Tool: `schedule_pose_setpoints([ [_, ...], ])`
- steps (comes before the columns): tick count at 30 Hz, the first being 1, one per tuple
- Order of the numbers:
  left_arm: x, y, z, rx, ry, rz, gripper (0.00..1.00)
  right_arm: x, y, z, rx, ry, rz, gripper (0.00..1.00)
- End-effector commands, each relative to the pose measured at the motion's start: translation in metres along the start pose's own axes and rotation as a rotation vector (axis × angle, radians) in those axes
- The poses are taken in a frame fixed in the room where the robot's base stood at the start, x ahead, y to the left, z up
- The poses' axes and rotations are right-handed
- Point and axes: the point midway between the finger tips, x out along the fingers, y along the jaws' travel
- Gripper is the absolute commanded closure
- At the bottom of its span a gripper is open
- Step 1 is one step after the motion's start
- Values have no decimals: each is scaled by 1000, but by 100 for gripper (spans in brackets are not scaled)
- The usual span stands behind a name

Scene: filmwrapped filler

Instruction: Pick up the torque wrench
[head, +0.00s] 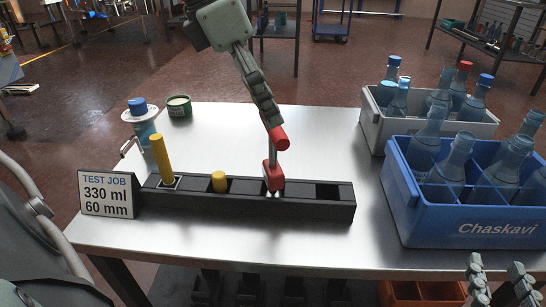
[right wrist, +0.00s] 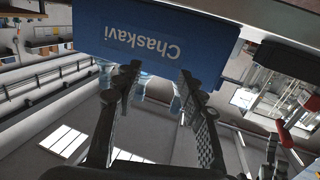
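The torque wrench (head: 273,172), a red-ended tool with a steel shaft, stands upright at a slot of the black rack (head: 325,210). Whether its lower end is inside the slot or just above is unclear. My left gripper (head: 270,122) points down from above, its fingertips at the wrench's red upper end. Its fingers overlap in view, so their grip is not clear. The wrench and left gripper also show at the right edge of the right wrist view. My right gripper (head: 497,264) is open and empty at lower right; its spread fingers (right wrist: 158,75) face the blue crate.
The blue crate (head: 470,231) and grey crate (head: 375,125), both with bottles, stand on the table's right. A yellow rod (head: 161,158) and a short yellow piece (head: 219,181) are in the rack. A job sign (head: 108,195) stands left. The table behind the rack is mostly clear.

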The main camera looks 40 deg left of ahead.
Motion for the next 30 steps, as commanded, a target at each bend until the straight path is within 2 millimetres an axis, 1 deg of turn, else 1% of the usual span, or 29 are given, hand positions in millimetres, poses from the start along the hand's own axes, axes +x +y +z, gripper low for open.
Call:
schedule_pose_setpoints([
  [1,9,0,-1,0,4,-2,0,0,-2,-3,3,17,-3,60],
  [3,21,1,-2,-1,6,-3,0,0,-4,-8,7,44,-8,60],
  [7,38,2,-1,1,5,-1,0,0,-9,-19,15,95,-17,60],
  [11,45,2,0,1,1,0,0,-1,-11,-25,19,122,-21,60],
  [17,45,2,0,1,0,1,0,-1,-11,-26,19,124,-22,60],
  [30,45,2,0,1,0,0,55,-1,-11,-26,19,123,-22,60],
])
